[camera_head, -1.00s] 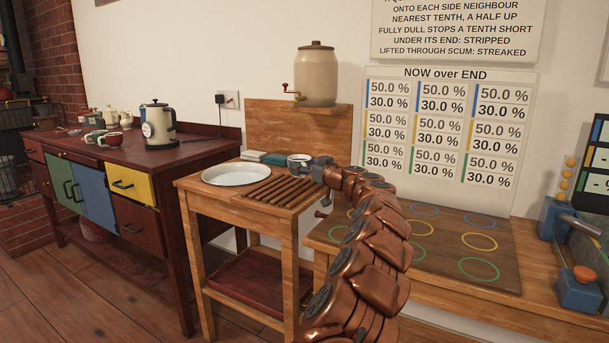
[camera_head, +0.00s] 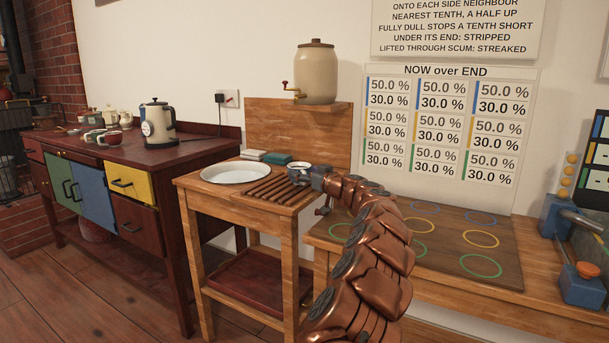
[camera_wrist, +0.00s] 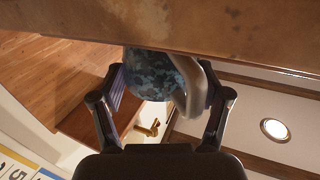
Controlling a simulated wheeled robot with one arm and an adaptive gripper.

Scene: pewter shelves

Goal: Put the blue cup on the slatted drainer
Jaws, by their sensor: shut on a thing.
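The blue cup (camera_head: 297,169) is at the right back end of the slatted drainer (camera_head: 268,192), low over or on the slats; I cannot tell whether it touches them. My gripper (camera_head: 308,178) comes from the right and is shut on the cup. In the wrist view my gripper (camera_wrist: 165,92) has one finger on each side of the cup, with the handle near the right finger. A brown wooden surface hides part of the cup there.
A white basin (camera_head: 235,172) sits left of the drainer. Folded cloths (camera_head: 265,157) lie behind it. A crock with a tap (camera_head: 316,75) stands on a shelf above. A board with coloured rings (camera_head: 440,240) is at the right. Most slats are bare.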

